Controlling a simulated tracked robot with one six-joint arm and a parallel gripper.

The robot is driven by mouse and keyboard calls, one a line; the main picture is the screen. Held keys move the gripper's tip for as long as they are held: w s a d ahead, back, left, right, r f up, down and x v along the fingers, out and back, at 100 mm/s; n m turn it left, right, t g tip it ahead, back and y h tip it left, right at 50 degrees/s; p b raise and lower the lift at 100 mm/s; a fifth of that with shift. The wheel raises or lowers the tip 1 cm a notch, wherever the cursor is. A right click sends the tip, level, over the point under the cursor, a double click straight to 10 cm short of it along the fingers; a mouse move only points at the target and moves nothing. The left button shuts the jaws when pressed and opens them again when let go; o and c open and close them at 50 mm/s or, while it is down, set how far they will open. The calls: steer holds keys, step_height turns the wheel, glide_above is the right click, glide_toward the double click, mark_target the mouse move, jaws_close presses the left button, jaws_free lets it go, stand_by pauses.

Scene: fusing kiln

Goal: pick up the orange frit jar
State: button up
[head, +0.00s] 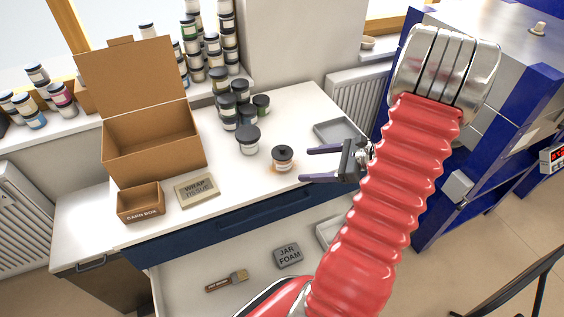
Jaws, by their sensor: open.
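The orange frit jar (283,159) stands upright on the white countertop. It has a dark lid, a pale label and orange showing low on its side. My gripper (304,164) is open, its two dark fingers pointing left toward the jar from its right side. In the picture the fingertips are close to the jar, one above and one below its height. Nothing is between the fingers. I cannot tell the exact gap in depth between fingertips and jar.
Another dark-lidded jar (248,139) stands close at the left, with several jars behind. A cardboard box (155,147), a small box (140,203) and a wrap tissue pack (197,190) sit left. A grey tray (337,130) lies behind my gripper. Below is an open drawer (190,272).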

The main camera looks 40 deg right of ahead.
mark_target(291, 165)
steer(key=d+m, duration=0.1)
steer(key=s+d+f+t, duration=0.1)
steer(key=d, duration=0.1)
steer(key=s+d+f+m, duration=0.1)
steer(key=shift+d+f+m+t+h, duration=0.15)
steer(key=shift+m+t+h, duration=0.15)
steer(key=shift+h, duration=0.1)
steer(key=shift+w, duration=0.1)
steer(key=x, duration=0.7)
steer(key=shift+w+a+f, duration=0.2)
steer(key=shift+w, duration=0.05)
steer(key=shift+w+a+f, duration=0.1)
steer(key=shift+w+f, duration=0.05)
steer(key=shift+w, duration=0.2)
steer(key=shift+w, duration=0.1)
steer(key=shift+f+x, duration=0.1)
steer(key=shift+x, duration=1.15)
steer(key=shift+f+x, duration=0.15)
steer(key=shift+x, duration=1.15)
steer(key=shift+c, duration=0.4)
